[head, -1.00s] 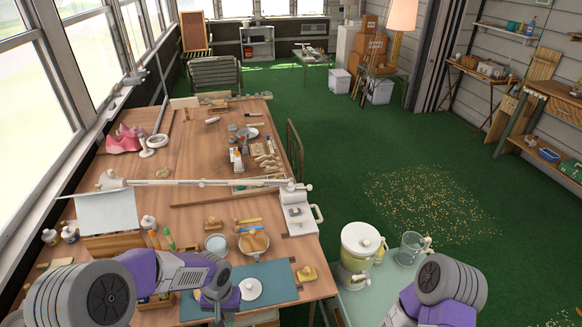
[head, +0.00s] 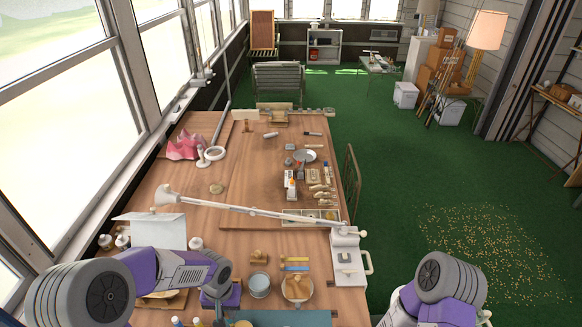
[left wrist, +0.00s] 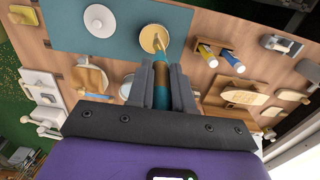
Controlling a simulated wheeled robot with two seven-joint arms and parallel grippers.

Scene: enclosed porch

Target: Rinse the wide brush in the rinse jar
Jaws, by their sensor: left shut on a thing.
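My left gripper (left wrist: 161,80) is shut on a slim handle with brown and teal bands, seemingly the wide brush (left wrist: 161,74). Its far end points toward a round cream dish with yellow in it (left wrist: 155,39); I cannot tell whether they touch. In the head view my left gripper (head: 221,300) is left of the rinse jar (head: 259,287), a clear round jar with pale blue liquid. In the left wrist view the jar (left wrist: 126,88) is mostly hidden behind a finger. My right gripper is out of view; only its arm shows.
A long lamp arm (head: 250,211) crosses the bench. Paint tubes (left wrist: 209,56) and a teal mat (left wrist: 68,24) lie nearby.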

